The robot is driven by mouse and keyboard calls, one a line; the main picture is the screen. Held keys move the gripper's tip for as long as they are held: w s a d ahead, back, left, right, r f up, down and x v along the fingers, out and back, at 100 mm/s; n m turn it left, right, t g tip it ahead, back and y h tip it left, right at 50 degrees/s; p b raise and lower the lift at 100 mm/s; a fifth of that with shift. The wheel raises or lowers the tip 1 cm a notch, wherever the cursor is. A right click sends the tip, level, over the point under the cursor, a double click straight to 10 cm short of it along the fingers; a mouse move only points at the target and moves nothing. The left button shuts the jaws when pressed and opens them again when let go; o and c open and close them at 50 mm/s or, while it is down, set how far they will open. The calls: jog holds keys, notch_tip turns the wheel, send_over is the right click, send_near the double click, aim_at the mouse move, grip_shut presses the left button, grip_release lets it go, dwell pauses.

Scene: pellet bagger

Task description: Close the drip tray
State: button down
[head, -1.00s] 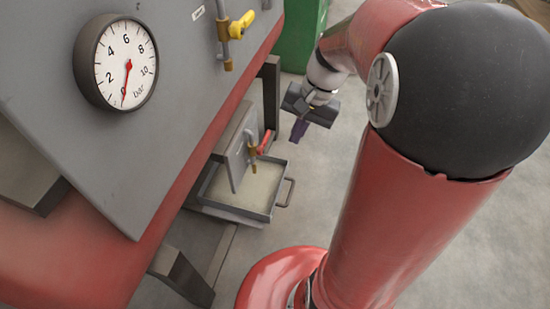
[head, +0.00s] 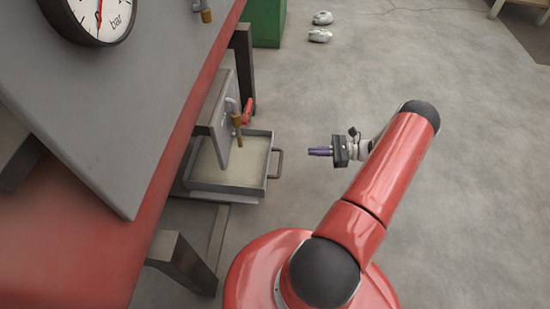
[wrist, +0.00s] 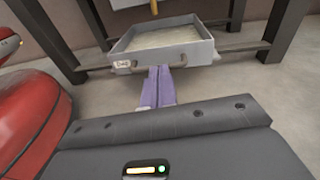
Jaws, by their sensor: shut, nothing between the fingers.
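The drip tray (head: 205,185) is a shallow grey metal tray, pulled out from under the machine, with pale liquid or residue inside. Its bar handle (head: 277,163) is on the side facing my gripper. My gripper (head: 312,151) has purple fingers, shut and empty, pointing left at the handle with a gap between them. In the wrist view the tray (wrist: 195,49) is straight ahead, and the shut fingers (wrist: 160,70) point at its front wall. The fingers hide the middle of the handle there.
A red-levered valve (head: 247,112) with a brass spout (head: 238,133) hangs over the tray. Dark machine legs (head: 242,75) stand beside it. A green cabinet (head: 268,25) and two pale shoe-like items (head: 320,35) are behind. Open floor surrounds my arm.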

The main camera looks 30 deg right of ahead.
jog(key=w+a+f+m+t, duration=0.1)
jog(key=w+a+f, duration=0.1)
jog(key=w+a, duration=0.5)
jog(key=a, duration=0.4)
jog(key=shift+f+t+b, duration=0.3)
jog(key=shift+f, duration=0.1)
